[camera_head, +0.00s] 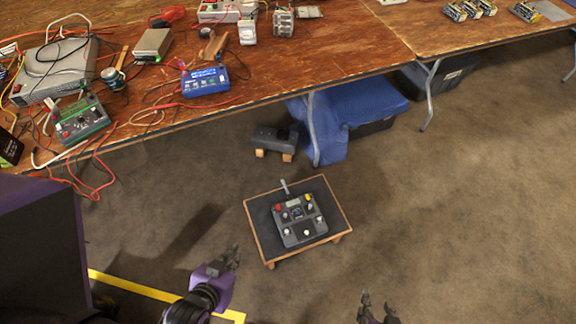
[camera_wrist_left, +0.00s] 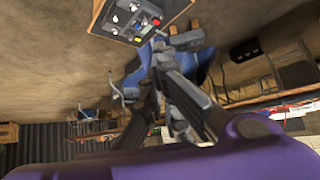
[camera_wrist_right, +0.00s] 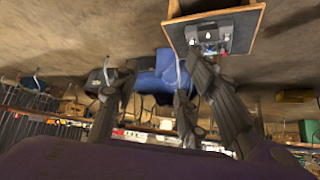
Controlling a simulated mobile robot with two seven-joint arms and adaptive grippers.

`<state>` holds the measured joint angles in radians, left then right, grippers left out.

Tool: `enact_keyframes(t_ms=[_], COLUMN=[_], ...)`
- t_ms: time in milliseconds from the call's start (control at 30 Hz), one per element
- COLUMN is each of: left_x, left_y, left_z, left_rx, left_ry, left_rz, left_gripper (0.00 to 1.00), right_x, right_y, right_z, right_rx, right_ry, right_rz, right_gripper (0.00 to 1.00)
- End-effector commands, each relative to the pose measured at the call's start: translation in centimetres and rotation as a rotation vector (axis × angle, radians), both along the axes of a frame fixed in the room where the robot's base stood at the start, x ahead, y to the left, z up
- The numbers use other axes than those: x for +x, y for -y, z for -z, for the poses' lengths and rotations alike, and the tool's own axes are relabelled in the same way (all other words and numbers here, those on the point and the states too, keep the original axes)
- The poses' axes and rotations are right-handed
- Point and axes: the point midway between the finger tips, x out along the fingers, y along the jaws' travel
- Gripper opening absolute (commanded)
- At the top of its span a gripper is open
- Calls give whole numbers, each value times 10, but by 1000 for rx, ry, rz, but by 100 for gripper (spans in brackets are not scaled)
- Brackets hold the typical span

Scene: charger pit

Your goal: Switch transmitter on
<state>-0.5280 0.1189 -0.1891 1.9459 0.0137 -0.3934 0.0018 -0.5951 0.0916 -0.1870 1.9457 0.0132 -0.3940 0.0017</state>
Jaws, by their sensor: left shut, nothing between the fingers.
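The transmitter (camera_head: 297,231) is a dark grey box with an antenna, small sticks or switches, and red and yellow buttons on its top. It lies on a low wood-edged stand (camera_head: 262,238) on the floor. It also shows upside down at the top of the left wrist view (camera_wrist_left: 119,19) and the right wrist view (camera_wrist_right: 222,30). Its switch positions are too small to tell. My left gripper (camera_head: 232,256) is shut and empty, to the left of the stand and apart from it. My right gripper (camera_head: 376,300) is open and empty, at the lower right, apart from the stand.
A long wooden table (camera_head: 350,45) with a blue meter (camera_head: 205,82), boxes and loose wires runs behind. Below it are a blue-covered bin (camera_head: 375,105), metal table legs and a small dark stool (camera_head: 274,139). The carpet right of the stand is clear.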

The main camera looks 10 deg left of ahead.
Motion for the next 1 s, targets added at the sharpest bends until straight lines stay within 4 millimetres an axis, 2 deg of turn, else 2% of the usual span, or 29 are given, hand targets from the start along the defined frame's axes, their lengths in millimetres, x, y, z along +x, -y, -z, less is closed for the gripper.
enact_keyframes(t_ms=[33, 200, 300, 500, 667, 900, 1000], left_x=[-3, 35, 63, 127, 181, 261, 286], left_y=[-1, 4, 9, 16, 14, -3, -16], left_z=[29, 86, 113, 155, 181, 209, 217], left_rx=[14, 22, 13, 12, 29, 79, 95], left_ry=[-26, -12, 7, 49, 77, 95, 88], left_rz=[37, 172, 253, 422, 556, 740, 803], left_gripper=[0, 0, 0, 0, 0, 0, 0], right_x=[-25, -61, -71, -78, -77, -68, -61], right_y=[0, 0, 1, 3, 4, 7, 8], right_z=[32, 92, 119, 165, 198, 245, 259], right_rx=[1, 0, -2, -5, -9, -14, -17], right_ry=[-59, -140, -163, -185, -191, -190, -184], right_rz=[0, 1, 0, 1, 0, -1, -1], right_gripper=[40, 40, 40, 40, 40, 40, 40])
